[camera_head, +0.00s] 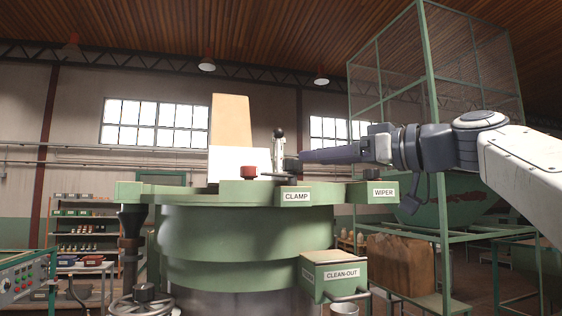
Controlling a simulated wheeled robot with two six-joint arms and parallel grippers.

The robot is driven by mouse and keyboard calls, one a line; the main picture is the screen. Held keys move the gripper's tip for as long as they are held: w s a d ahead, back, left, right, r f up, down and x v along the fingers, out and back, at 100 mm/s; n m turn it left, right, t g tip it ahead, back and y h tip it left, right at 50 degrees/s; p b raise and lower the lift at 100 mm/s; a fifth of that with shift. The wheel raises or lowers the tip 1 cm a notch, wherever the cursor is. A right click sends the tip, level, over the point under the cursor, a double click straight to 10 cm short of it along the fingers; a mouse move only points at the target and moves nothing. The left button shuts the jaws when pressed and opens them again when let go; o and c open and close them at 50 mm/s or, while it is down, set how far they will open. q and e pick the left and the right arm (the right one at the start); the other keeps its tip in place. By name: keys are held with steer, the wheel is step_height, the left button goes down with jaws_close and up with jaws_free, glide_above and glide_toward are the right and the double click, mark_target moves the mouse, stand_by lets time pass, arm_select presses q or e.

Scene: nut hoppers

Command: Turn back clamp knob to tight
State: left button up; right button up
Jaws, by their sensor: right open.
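A green round machine (245,245) stands in the middle, with a CLAMP plate (296,195) and a WIPER plate (383,192) on its top rim. A red knob (249,171) sits on the top, left of the CLAMP plate. A small dark knob-like shape (291,166) shows above the CLAMP plate, right at my fingertips; I cannot tell its setting or whether I touch it. My right gripper (305,157) reaches in from the right, level, just above the rim. It is open, though the gap between its fingers is hard to see. My left gripper is out of view.
An upright lever with a black ball (279,133) stands just behind my fingertips. A white block and tan board (230,125) rise behind the rim. A CLEAN-OUT box (338,275) juts out below. A green mesh cage (432,110) stands at right, behind my arm.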

steer(key=p+x, duration=0.4)
steer(key=x, duration=0.5)
steer(key=shift+s+a+r, duration=0.1)
steer(key=shift+s+a, duration=0.05)
steer(key=shift+w+a+p, duration=0.35)
steer(key=shift+a+p, duration=0.05)
steer(key=shift+p, duration=0.05)
steer(key=shift+f, duration=0.2)
jaws_close()
stand_by(0.5)
